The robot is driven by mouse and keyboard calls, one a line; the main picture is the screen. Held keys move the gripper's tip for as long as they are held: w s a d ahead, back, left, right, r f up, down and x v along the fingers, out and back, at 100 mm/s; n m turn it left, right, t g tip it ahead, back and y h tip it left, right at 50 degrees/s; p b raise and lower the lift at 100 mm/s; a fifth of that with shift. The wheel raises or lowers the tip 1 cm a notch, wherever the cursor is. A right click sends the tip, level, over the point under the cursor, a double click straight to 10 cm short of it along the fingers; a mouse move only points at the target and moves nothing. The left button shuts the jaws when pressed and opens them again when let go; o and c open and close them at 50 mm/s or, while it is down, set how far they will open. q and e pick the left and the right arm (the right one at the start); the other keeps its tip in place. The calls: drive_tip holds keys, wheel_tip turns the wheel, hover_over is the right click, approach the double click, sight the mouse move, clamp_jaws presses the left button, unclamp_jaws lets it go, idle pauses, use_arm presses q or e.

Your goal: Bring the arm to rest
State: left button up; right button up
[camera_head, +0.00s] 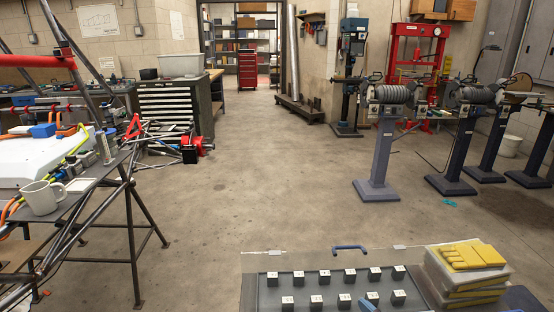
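Neither of my arms nor my grippers shows in the head view. The task names no other object. A grey tray (262,296) at the bottom edge holds two rows of small dark blocks with pale marked tops (349,274). The near side of the tray is cut off by the frame. A small blue item (370,301) shows at the bottom edge by the tray; I cannot tell what it is.
A blue handle (350,248) sits behind the tray. A tube frame (130,215) with a white mug (42,197) stands left. Grinders on pedestals (378,160) stand right. The middle floor is clear.

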drive_tip(key=s+d+f+m+g+h, duration=0.1)
drive_tip(key=s+d+f+m+h, duration=0.1)
drive_tip(key=s+d+f, duration=0.2)
drive_tip(key=s+d+f+m+g+h, duration=0.1)
drive_tip(key=s+d+f, duration=0.3)
drive_tip(key=s, duration=0.5)
drive_tip(key=s+d+f+m+g+h, duration=0.1)
drive_tip(key=s+d+f+m+h, duration=0.1)
drive_tip(key=s+d+f, duration=0.2)
drive_tip(key=s+f, duration=0.1)
drive_tip(key=s, duration=0.2)
drive_tip(key=shift+s+f+m+h+p, duration=0.25)
drive_tip(key=shift+s+m+h+p, duration=0.05)
drive_tip(key=shift+h, duration=0.1)
